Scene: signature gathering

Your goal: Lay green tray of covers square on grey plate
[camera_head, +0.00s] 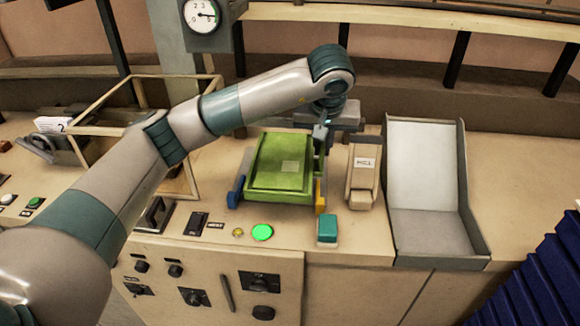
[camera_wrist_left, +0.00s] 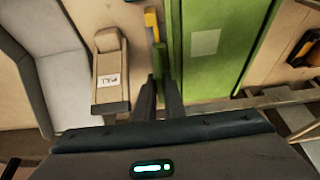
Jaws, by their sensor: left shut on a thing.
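The green tray (camera_head: 262,183) lies nearly flat over the bench top in the head view, with a small pale square label on it. It also shows in the wrist view (camera_wrist_left: 228,60). My left gripper (camera_head: 322,140) is at the tray's right side, shut on its edge; its two fingers (camera_wrist_left: 159,92) meet the green rim in the wrist view. A blue piece (camera_head: 235,194) stands at the tray's near left corner and a yellow piece (camera_head: 320,196) at its near right. The grey plate is not clearly seen, perhaps hidden under the tray. I cannot tell whether the tray touches it. My right gripper is out of view.
A beige stamp-like device (camera_head: 362,178) stands close to the right of the tray. A grey-walled chute (camera_head: 430,235) is further right. A green button (camera_head: 262,232) and a teal-topped block (camera_head: 327,230) sit in front. A wooden frame (camera_head: 120,133) stands left.

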